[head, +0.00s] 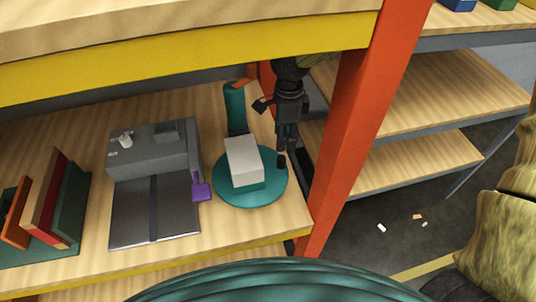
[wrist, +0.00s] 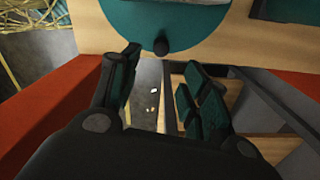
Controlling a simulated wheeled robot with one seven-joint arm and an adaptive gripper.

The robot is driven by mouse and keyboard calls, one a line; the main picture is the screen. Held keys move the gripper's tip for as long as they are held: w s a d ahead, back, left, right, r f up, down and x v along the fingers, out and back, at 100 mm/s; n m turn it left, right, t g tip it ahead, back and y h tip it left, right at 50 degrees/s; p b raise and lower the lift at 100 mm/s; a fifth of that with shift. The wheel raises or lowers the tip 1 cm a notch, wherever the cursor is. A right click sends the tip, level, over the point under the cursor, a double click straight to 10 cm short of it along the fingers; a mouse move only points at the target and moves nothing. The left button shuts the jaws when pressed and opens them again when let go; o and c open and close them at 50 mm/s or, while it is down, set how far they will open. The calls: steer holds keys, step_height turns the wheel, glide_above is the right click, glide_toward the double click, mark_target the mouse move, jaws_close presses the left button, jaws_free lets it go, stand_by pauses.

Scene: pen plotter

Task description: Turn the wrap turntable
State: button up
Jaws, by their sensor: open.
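The turntable (head: 250,197) is a teal disc on the wooden shelf, with a pale-topped box (head: 243,160) on it. A dark upright knob (head: 281,161) stands near the disc's back right rim. In the wrist view the turntable (wrist: 160,12) is at the top edge, and the knob (wrist: 162,46) shows at its near rim, between and just beyond my fingertips. My gripper (head: 287,140) points down close behind the knob in the head view. In the wrist view my gripper (wrist: 161,62) is open, its fingers apart with nothing held; contact with the knob is not visible.
An orange post (head: 352,130) stands close to the right of my gripper, and a yellow-edged upper shelf (head: 200,58) hangs above. A grey machine (head: 155,150) with a purple lever (head: 201,190) sits to the left.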

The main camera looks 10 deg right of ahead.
mark_target(281, 157)
steer(key=shift+a, duration=0.2)
steer(key=shift+w+a+f, duration=0.1)
steer(key=shift+f, duration=0.2)
step_height(281, 157, down, 10)
steer(key=shift+r, duration=0.1)
